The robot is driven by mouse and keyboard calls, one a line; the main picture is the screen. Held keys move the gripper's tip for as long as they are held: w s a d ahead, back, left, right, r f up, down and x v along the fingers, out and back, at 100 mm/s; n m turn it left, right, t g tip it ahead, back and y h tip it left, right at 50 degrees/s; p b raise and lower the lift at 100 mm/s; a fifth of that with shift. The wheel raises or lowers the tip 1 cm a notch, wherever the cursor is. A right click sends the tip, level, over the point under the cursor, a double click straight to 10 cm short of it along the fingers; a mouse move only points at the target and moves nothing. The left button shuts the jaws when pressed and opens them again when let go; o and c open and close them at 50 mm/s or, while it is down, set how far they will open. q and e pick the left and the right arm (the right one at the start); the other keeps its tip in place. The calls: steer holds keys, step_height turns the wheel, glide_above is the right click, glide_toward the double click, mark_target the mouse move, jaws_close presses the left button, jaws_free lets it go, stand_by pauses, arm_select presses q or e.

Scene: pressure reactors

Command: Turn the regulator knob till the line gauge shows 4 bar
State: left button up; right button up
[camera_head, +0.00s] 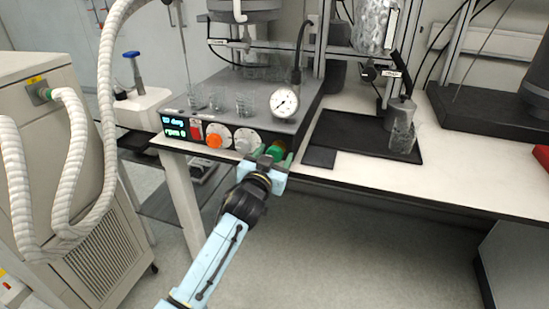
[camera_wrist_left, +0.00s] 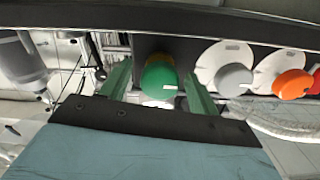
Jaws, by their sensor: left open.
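The green knob (camera_head: 278,148), which looks like the regulator knob, sits at the right end of the reactor's front panel. The round white line gauge (camera_head: 284,102) stands above it; its needle is too small to read. My left gripper (camera_head: 272,158) is at the green knob, partly covering it. In the left wrist view the green knob (camera_wrist_left: 158,82) lies between the two green fingers of my left gripper (camera_wrist_left: 160,76), with a gap on each side. The fingers are open. My right gripper is not in view.
Left of the green knob are a grey knob (camera_head: 246,140), an orange knob (camera_head: 214,141) and a lit display (camera_head: 174,127). Glass beakers (camera_head: 243,106) stand on the unit. A black tray (camera_head: 350,140) lies to the right. The floor below is clear.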

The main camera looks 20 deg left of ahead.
arm_select(q)
steer(key=shift+w, duration=0.35)
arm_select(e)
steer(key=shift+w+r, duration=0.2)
arm_select(q)
steer(key=shift+c, duration=0.2)
steer(key=c, duration=0.9)
